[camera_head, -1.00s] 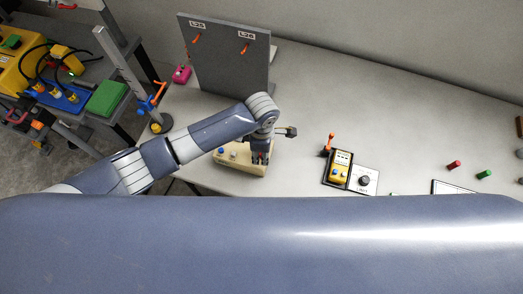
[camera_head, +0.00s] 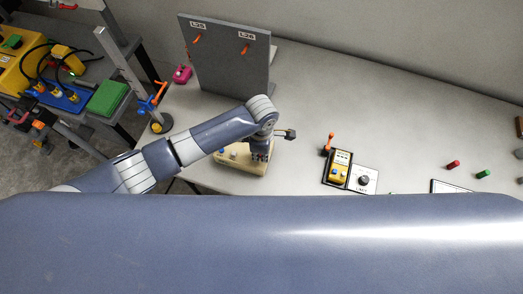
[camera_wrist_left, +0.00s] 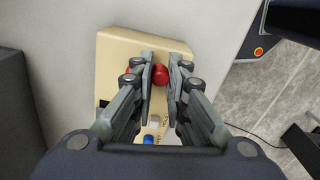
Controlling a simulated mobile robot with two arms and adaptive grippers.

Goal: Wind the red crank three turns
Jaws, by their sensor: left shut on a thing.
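The red crank shows in the left wrist view as a red knob (camera_wrist_left: 160,74) between my left fingers, with a smaller bit of red just left of them. It belongs to a cream box (camera_wrist_left: 118,45), which also stands at the table's front edge in the head view (camera_head: 240,166). My left gripper (camera_wrist_left: 160,82) is shut on the red knob, and the fingers hide most of the crank's arm. In the head view the left gripper (camera_head: 260,154) reaches down onto the box's right part. My right gripper is not in view.
A white knob (camera_wrist_left: 154,122) and a blue knob (camera_wrist_left: 149,139) sit on the same box. A grey upright panel (camera_head: 225,60) stands behind my left arm. A yellow device (camera_head: 341,167) and a black dial (camera_head: 364,180) lie to the right. The table between is clear.

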